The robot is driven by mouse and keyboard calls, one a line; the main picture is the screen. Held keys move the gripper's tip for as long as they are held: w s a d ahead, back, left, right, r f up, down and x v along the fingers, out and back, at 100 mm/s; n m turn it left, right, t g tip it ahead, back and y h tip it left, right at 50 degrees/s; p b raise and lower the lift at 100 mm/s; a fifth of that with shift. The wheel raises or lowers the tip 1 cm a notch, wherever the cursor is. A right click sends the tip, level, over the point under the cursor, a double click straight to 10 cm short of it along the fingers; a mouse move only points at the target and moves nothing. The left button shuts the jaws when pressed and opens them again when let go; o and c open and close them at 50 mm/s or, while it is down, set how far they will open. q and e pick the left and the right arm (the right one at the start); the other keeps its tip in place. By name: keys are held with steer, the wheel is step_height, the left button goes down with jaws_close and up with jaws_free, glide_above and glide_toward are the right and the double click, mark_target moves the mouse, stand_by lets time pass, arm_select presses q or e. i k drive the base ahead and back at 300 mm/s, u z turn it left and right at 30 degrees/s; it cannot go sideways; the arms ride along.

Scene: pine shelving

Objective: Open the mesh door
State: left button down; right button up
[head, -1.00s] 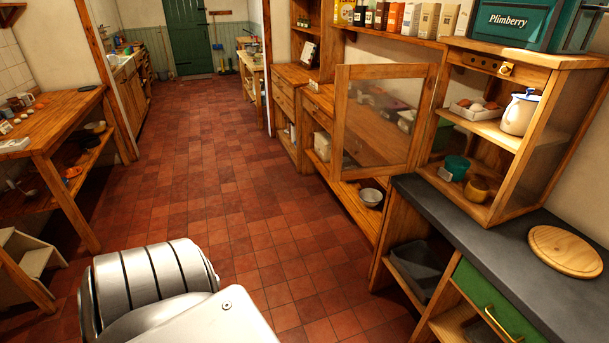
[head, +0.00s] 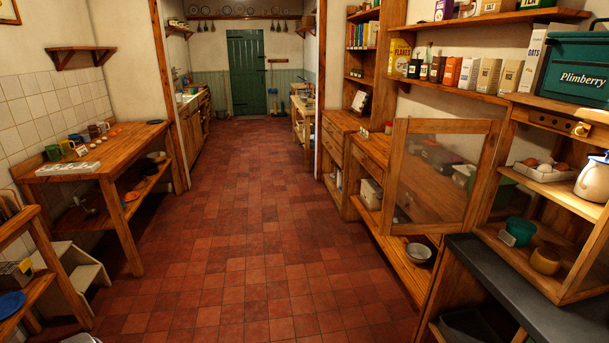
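The mesh door (head: 440,178) is a pine frame around a see-through panel, on the right side of the head view. It stands swung open, out from the left side of a small pine cupboard (head: 562,115). Shelf things show through its panel. The cupboard front is uncovered, with eggs in a tray (head: 544,170), a white jar (head: 594,178), a green pot (head: 520,231) and a yellow-brown pot (head: 545,261) inside. Neither of my grippers is in view, and nothing is seen touching the door.
The cupboard stands on a dark worktop (head: 515,290) at the lower right. Pine shelving with a metal bowl (head: 418,252) is behind the door. A wooden table (head: 105,160) and a white step stool (head: 80,275) are at left. The tiled floor (head: 250,240) between is clear.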

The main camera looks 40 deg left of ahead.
mark_target(402, 127)
steer(key=u, duration=1.75)
steer(key=i, duration=3.9)
steer(key=z, duration=5.05)
